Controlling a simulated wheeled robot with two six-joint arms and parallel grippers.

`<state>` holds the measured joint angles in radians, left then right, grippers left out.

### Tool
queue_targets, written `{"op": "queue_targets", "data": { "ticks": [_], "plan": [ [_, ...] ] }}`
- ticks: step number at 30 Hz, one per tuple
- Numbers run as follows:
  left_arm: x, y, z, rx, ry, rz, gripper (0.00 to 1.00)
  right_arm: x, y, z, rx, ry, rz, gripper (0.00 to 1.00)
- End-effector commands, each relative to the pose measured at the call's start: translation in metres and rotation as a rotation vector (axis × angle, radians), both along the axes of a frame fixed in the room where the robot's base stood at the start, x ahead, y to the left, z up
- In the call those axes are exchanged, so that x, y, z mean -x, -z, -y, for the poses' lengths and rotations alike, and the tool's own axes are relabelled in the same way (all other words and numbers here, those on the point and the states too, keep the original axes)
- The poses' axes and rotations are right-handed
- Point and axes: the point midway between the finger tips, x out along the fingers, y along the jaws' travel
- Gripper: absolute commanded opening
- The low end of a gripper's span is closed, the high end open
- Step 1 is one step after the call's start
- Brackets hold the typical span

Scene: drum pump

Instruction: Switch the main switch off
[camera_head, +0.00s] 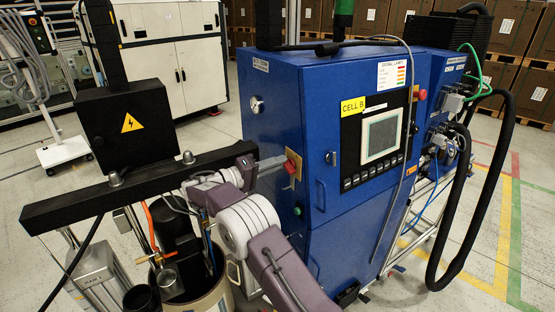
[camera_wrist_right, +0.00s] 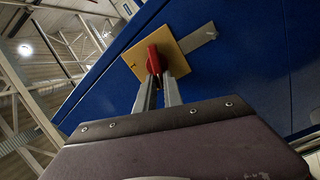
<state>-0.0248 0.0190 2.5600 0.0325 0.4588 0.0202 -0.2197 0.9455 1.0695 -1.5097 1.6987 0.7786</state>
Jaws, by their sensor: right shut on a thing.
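The main switch is a red rotary handle (camera_wrist_right: 153,60) on a yellow square plate (camera_wrist_right: 180,53), fixed to the side of the blue cabinet (camera_head: 340,130). In the head view the red handle (camera_head: 291,166) shows on the cabinet's left face. My right gripper (camera_wrist_right: 158,77) is shut on the red handle, its two grey fingers reaching either side of it. In the head view its arm comes up from the bottom middle and the gripper is at the switch. The fingers partly cover the handle; I cannot read its on or off marks. My left gripper is not in view.
A black beam (camera_head: 130,185) with a black electrical box (camera_head: 122,122) stands at the left, above a drum (camera_head: 215,300) with pump parts and hoses close to my right arm. The cabinet front carries a screen panel (camera_head: 380,137). Open floor lies to the right.

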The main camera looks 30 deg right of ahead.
Motion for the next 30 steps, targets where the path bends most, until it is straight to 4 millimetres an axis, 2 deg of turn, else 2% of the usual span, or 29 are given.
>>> {"op": "queue_targets", "data": {
  "ticks": [13,30],
  "plan": [
    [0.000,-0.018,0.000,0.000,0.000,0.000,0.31,-0.001,0.004,0.000,0.021,-0.001,-0.275,0.00],
    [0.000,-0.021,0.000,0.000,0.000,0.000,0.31,-0.001,0.007,0.000,0.027,-0.001,-0.348,0.00]
  ]
}}
